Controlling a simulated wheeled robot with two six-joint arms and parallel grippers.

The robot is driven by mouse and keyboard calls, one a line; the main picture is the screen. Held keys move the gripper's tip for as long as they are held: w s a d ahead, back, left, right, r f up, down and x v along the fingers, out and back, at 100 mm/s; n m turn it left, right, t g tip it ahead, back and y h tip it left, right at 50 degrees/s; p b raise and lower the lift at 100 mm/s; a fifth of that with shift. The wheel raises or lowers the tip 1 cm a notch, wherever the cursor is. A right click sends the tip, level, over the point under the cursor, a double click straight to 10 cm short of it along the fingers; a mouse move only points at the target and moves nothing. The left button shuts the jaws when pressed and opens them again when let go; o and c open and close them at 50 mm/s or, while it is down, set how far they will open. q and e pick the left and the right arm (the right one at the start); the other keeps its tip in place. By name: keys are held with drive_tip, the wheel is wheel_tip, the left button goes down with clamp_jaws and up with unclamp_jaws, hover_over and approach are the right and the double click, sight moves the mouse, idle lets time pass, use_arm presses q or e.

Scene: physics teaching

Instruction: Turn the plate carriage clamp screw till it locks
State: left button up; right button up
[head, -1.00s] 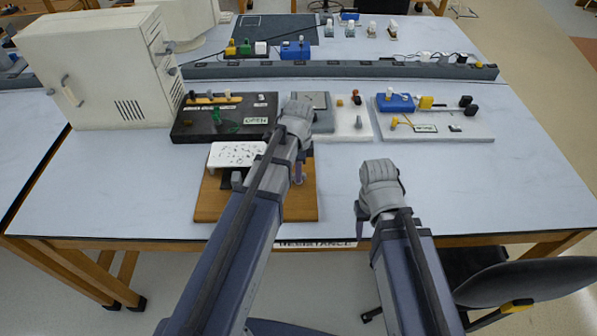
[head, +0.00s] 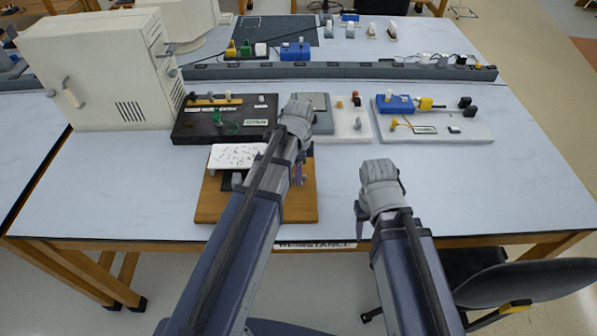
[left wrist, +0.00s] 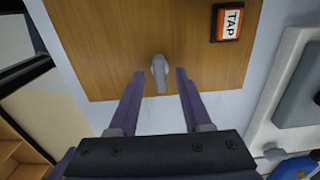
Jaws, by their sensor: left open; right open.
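The wooden board (head: 212,206) of the carriage setup lies near the table's front edge, with a white plate (head: 232,156) on it. My left arm hides part of the board in the head view. In the left wrist view, a small grey lever-like piece (left wrist: 160,64), which looks like the clamp screw, stands on the board. My left gripper (left wrist: 160,76) is open, with a purple finger on either side of this piece and a gap to each. My right gripper (head: 362,218) is open and empty, at the front of the table, right of the board.
A small block labelled TAP (left wrist: 229,23) sits on the board. A black circuit board (head: 184,131) and a white one (head: 475,129) lie behind. A white cabinet (head: 100,75) stands at the left. The table's right front is clear.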

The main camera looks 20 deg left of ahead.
use_arm(q)
wheel_tip(320, 180, up, 7)
drive_tip(key=p, duration=0.6)
drive_tip(key=shift+r+p, duration=0.1)
drive_tip(key=shift+p, duration=0.2)
drive_tip(key=s+d+f+n+b, duration=0.1)
drive_tip(key=s+d, duration=0.1)
drive_tip(key=s+d+f+n+b, duration=0.1)
drive_tip(key=s+d+n, duration=0.2)
drive_tip(key=s+d, duration=0.1)
drive_tip(key=s, duration=0.1)
drive_tip(key=shift+f+n+y+b, duration=0.3)
drive_tip(key=shift+f+n+b, duration=0.1)
drive_tip(key=s+d+f+n+b, duration=0.2)
drive_tip(key=s+d+n, duration=0.2)
drive_tip(key=s+n, duration=0.2)
drive_tip(key=shift+s+d+y, duration=0.3)
drive_tip(key=shift+s+d, duration=0.1)
drive_tip(key=shift+s, duration=0.35)
